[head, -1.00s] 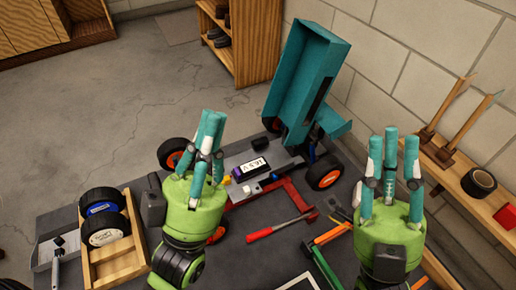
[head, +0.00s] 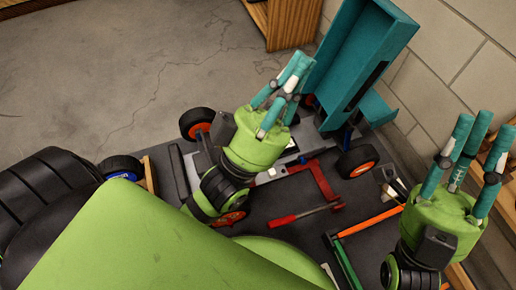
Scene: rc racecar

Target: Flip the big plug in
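The RC racecar stands on the dark workbench with its teal body shell (head: 350,55) tilted up. Its black wheels with orange hubs (head: 357,162) show around the grey chassis (head: 292,152). My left gripper (head: 295,68) is over the chassis, its fingers pointing up toward the raised shell. It hides the battery area, and I cannot make out the big plug. The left fingers lie close together, with nothing seen between them; their opening is unclear. My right gripper (head: 482,128) is on the right, near the wall, its fingers spread, open and empty.
A red-handled hammer (head: 300,214) and orange and green tools (head: 368,220) lie on the bench in front of the car. A wooden shelf (head: 290,22) stands behind. A block wall bounds the right. My own green arm covers the lower left.

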